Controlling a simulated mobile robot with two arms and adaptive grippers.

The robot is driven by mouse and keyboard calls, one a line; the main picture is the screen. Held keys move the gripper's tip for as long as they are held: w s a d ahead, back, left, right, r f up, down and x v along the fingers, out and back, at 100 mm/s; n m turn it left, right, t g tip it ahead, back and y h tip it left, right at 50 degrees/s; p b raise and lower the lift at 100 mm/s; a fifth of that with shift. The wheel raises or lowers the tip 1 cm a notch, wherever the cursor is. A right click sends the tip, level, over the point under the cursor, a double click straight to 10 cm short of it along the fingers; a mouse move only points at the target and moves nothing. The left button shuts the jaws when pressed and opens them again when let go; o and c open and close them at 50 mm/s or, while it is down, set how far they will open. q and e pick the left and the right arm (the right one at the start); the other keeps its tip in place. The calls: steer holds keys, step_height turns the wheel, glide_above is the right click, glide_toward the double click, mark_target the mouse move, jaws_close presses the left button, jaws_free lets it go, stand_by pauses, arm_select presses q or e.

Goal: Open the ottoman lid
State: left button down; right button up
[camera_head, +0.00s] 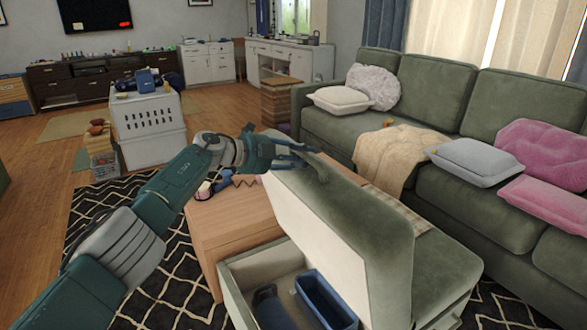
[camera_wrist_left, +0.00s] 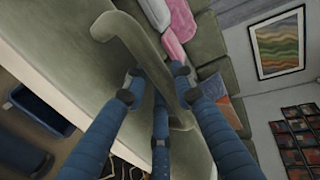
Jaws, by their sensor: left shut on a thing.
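The ottoman lid (camera_head: 362,222) stands raised at a steep tilt, its pale underside facing the open ottoman box (camera_head: 238,292). A green curved handle (camera_head: 319,168) sticks out from the lid near its upper edge; it also shows in the left wrist view (camera_wrist_left: 143,47). My left gripper (camera_head: 306,154) is at the lid's upper edge. In the left wrist view its blue fingers (camera_wrist_left: 157,80) stand on either side of the handle, shut on it. My right gripper is in neither view.
Inside the box are a blue bin (camera_head: 326,298) and another dark blue object (camera_head: 270,308). A wooden table (camera_head: 222,226) stands to the left, close to the ottoman. The green sectional (camera_head: 455,198) is behind and right. Patterned rug lies at the left.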

arm_select(q)
steer(key=shift+w+d+r, duration=0.4)
steer(key=shift+d+r, duration=0.25)
steer(key=shift+d, duration=0.05)
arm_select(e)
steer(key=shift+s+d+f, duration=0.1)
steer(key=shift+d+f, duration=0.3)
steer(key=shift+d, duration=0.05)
arm_select(q)
steer(key=c, duration=1.5)
jaws_free()
steer(key=shift+a+r, duration=0.1)
steer(key=shift+o, duration=0.2)
steer(key=shift+s, duration=0.15)
steer(key=shift+a+y, duration=0.1)
steer(key=shift+y, duration=0.2)
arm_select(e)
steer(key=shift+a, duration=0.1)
arm_select(q)
steer(key=shift+s+a+r, duration=0.15)
steer(key=shift+s+a, duration=0.1)
steer(key=shift+a, duration=0.3)
steer(key=shift+s+a+r, duration=0.1)
steer(key=shift+s+a, duration=0.35)
steer(key=shift+a, duration=0.1)
steer(key=v, duration=0.9)
steer(key=shift+r, duration=0.25)
steer(key=shift+a, duration=0.15)
